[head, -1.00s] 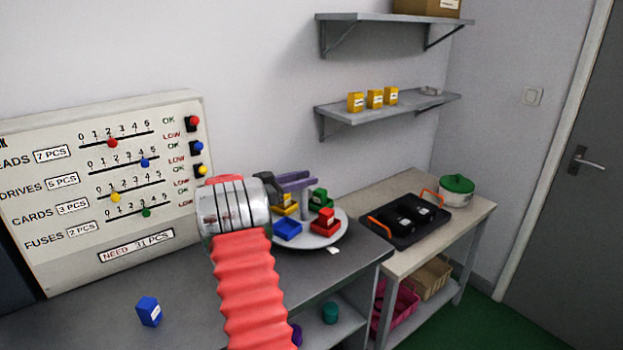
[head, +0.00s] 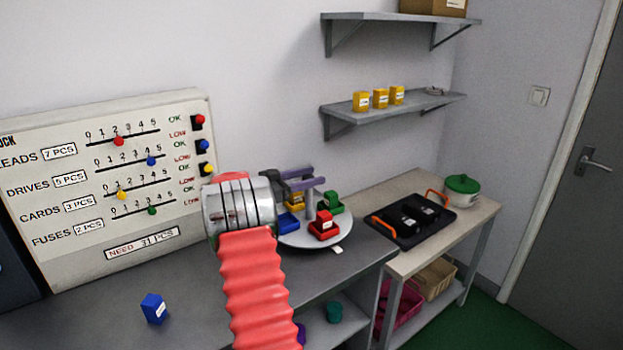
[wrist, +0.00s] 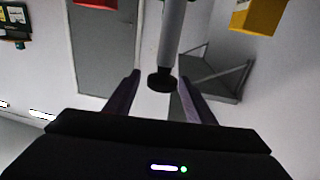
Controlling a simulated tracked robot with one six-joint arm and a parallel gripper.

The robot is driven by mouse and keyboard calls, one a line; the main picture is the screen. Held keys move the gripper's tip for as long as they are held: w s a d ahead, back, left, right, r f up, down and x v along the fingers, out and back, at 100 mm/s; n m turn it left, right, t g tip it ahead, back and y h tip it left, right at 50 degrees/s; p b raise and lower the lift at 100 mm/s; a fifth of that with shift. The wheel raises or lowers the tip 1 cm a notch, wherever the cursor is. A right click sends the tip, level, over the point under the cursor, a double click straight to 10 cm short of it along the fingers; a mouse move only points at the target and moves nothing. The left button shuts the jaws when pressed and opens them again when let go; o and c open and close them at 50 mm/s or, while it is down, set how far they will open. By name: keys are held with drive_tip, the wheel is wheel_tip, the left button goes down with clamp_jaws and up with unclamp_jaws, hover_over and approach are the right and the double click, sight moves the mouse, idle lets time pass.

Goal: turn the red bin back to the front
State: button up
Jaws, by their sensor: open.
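The red bin (head: 324,228) sits at the front right of a round grey turntable (head: 318,243) on the bench. A blue bin (head: 290,223), a yellow bin (head: 297,204) and a green bin (head: 331,203) share the turntable. A grey post (head: 309,207) rises from its middle. My gripper (head: 307,182) is open at the post's top. In the wrist view its purple fingers (wrist: 160,88) stand either side of the post (wrist: 171,38) and its dark knob (wrist: 161,80), with gaps showing. Parts of the red bin (wrist: 97,3) and yellow bin (wrist: 259,14) show at the top.
A white tag (head: 337,250) lies by the turntable's front edge. A loose blue box (head: 153,309) stands on the bench at left. A counter board (head: 110,185) leans behind. At right, a side table holds a black tray (head: 405,240) and a green-lidded pot (head: 462,190).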

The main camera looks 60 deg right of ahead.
wheel_tip(320, 180, up, 10)
drive_tip(key=shift+f, duration=0.25)
idle(0.8)
